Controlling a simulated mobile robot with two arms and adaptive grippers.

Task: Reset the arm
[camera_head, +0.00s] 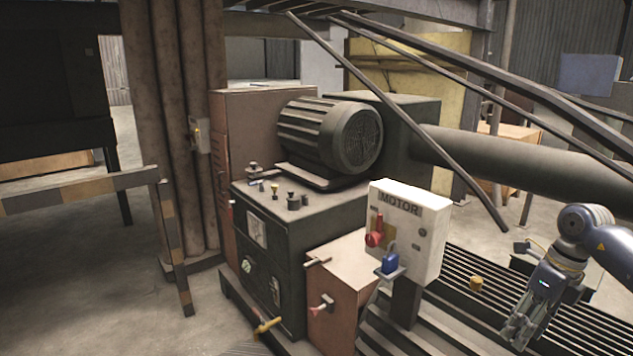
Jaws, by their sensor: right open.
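My right arm comes in from the right edge. My right gripper (522,330) points down and to the left over the slatted metal grating, and it is open with nothing seen between its fingers. It is apart from the white control box (428,243) marked MOTOR, which stands to its left. The box carries a red switch (374,236) and a blue part (390,262) on a small bracket. My left gripper is not in view.
A dark machine cabinet (290,240) with a ribbed motor (330,135) stands at the middle. Dark rails slant down from the top, above my right arm. A striped barrier (95,190) is at left. Open floor (100,290) lies at lower left.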

